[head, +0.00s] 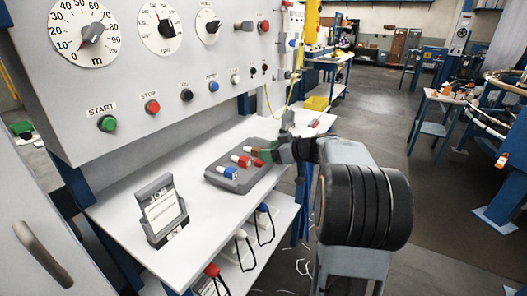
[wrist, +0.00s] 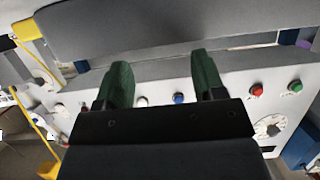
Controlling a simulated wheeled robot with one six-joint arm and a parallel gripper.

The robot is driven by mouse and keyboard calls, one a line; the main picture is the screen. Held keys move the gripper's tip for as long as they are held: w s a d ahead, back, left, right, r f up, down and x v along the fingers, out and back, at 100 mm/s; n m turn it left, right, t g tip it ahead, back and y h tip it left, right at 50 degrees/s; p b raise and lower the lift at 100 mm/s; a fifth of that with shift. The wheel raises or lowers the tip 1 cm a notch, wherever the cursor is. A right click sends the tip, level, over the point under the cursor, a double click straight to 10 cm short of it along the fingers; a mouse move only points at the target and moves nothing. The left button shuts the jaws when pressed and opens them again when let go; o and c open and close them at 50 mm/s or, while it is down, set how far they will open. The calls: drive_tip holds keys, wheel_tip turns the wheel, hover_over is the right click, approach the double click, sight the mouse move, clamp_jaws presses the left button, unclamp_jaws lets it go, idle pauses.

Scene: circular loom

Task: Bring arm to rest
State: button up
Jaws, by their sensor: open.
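My gripper (head: 267,153) is in front of the control panel, in the head view seen over the right part of a grey block (head: 232,182) on the white bench. In the wrist view my gripper (wrist: 163,78) shows two green fingers spread apart with nothing between them. The arm reaches in from the right in the head view, and a dark round joint of mine hides part of the floor. The block holds red, white and blue pieces (head: 240,160). I cannot tell how high the gripper is above it.
The control panel (head: 200,75) with dials and buttons rises behind the bench (head: 110,205). A job card stand (head: 160,210) is on the bench's left. A lower shelf (head: 245,262) holds several hooked tools. Open floor (head: 400,130) lies to the right, before a small table (head: 450,97).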

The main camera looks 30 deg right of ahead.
drive_tip(key=v, duration=0.8)
drive_tip(key=shift+s+d, duration=0.15)
drive_tip(key=shift+s, duration=0.2)
